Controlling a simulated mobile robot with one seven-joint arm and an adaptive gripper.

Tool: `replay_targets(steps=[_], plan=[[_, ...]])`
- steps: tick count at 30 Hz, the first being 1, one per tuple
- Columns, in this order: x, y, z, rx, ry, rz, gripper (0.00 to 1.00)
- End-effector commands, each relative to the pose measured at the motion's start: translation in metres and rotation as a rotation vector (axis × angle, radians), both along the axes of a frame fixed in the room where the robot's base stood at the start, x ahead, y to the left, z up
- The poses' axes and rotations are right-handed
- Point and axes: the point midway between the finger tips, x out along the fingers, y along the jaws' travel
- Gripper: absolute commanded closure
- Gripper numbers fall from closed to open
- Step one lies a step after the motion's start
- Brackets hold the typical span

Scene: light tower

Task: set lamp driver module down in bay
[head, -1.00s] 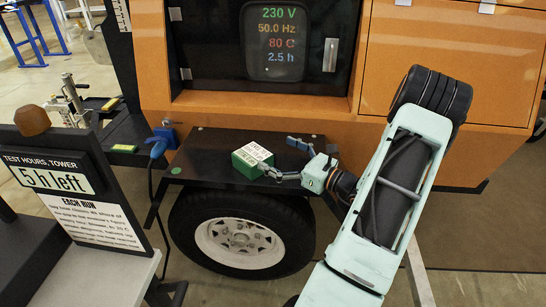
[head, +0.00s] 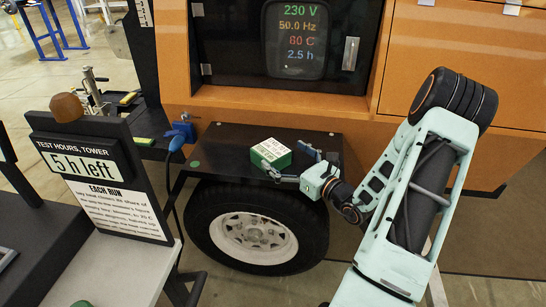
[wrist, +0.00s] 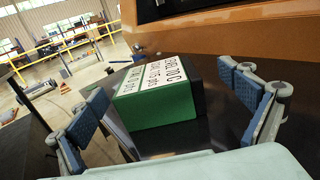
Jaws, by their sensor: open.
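The lamp driver module is a green box (head: 270,153) with a white printed label on top. It rests upright on a black shelf (head: 225,160) above a trailer wheel. My gripper (head: 301,166) is open at the module's right side in the head view, with its fingers pointing at it. In the wrist view the module (wrist: 160,95) lies between the two spread blue-padded fingers of my gripper (wrist: 165,100), with gaps on both sides. I cannot tell a separate bay around the module.
An orange cabinet (head: 450,70) with a dark display panel (head: 300,40) stands behind the shelf. A blue plug and cable (head: 178,140) are at the shelf's left. A sign reading "5 h left" (head: 85,168) stands at the left front, on a pale bench (head: 115,270).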

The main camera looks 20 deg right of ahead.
Motion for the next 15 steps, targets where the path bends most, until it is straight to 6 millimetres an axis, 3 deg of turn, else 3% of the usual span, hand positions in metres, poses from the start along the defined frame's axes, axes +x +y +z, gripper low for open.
replay_targets(steps=[7, 15], plan=[[0.033, 0.017, -0.003, -0.001, -0.002, 0.004, 0.04], [0.041, 0.018, -0.001, 0.000, -0.001, 0.001, 0.04]])
